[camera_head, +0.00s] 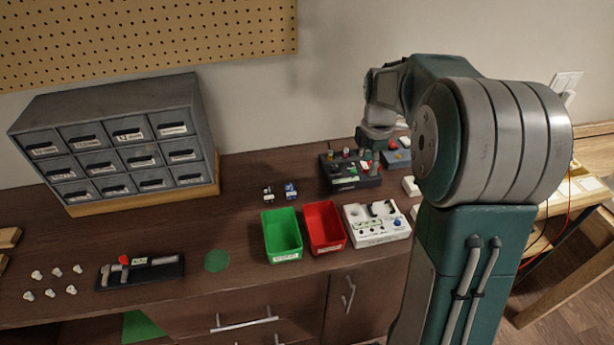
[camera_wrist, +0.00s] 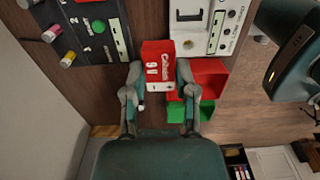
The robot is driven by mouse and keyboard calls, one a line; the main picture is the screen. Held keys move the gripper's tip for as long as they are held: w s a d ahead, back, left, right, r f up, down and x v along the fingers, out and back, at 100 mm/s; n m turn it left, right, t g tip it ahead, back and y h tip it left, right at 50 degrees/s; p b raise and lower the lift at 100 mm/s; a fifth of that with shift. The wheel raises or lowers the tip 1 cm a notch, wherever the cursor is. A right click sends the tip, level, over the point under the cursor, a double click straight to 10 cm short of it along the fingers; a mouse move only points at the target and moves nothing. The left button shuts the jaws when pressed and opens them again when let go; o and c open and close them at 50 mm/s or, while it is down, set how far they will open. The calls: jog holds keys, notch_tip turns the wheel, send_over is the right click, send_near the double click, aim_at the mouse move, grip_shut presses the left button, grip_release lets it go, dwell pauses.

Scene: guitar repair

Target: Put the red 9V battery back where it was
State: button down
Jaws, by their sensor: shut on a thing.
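The red 9V battery (camera_wrist: 158,62) sits between the two fingers of my gripper (camera_wrist: 160,78) in the wrist view, its white "9V" lettering facing the camera. The fingers are shut on its sides. Its height above the bench cannot be judged well. In the camera_head view my arm hides most of the area around the gripper, and I cannot make out the battery there for sure. The arm reaches to the back right of the bench, by the black holder (camera_head: 350,182) with several coloured parts. That holder also shows at upper left in the wrist view (camera_wrist: 68,48).
A red bin (camera_head: 343,245) and a green bin (camera_head: 270,250) stand beside a white tray (camera_head: 380,240). A grey drawer cabinet (camera_head: 115,135) stands at back left. A caliper (camera_head: 150,262) in a dark tray and several white knobs lie front left. The bench's middle left is clear.

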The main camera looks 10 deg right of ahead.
jog(key=shift+w+a, duration=0.25)
jog(key=shift+w, duration=0.25)
jog(key=w+a+f, duration=0.4)
jog(key=a, duration=0.3)
send_over(311, 190)
jog(key=f, duration=0.5)
jog(key=shift+s+d, duration=0.25)
jog(key=shift+d, duration=0.1)
jog(key=shift+w+a+f, duration=0.1)
jog(key=shift+a+f, duration=0.05)
jog(key=shift+f, duration=0.15)
notch_tip(311, 190, down, 4)
jog(key=shift+a+r, duration=0.15)
jog(key=shift+r, duration=0.1)
jog(key=shift+c, duration=2)
grip_release()
